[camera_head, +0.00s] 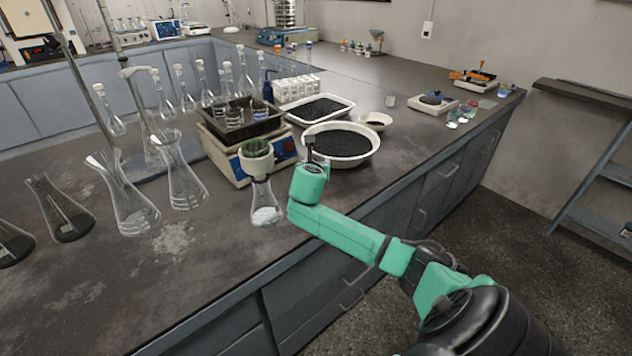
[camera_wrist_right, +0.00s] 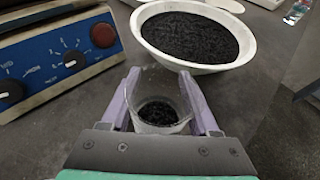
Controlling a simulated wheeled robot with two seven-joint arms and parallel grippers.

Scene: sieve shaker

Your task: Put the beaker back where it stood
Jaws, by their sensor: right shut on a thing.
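The beaker looks upright. I cannot tell whether its base touches the bench. In the head view my own wrist and gripper largely hide the beaker. My left gripper is in neither view.
The white bowl (camera_head: 372,158) is close on the right. A funnel-topped flask (camera_head: 266,205) stands near the front edge. Several glass flasks crowd the left. Some bare bench (camera_head: 215,260) lies in front.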

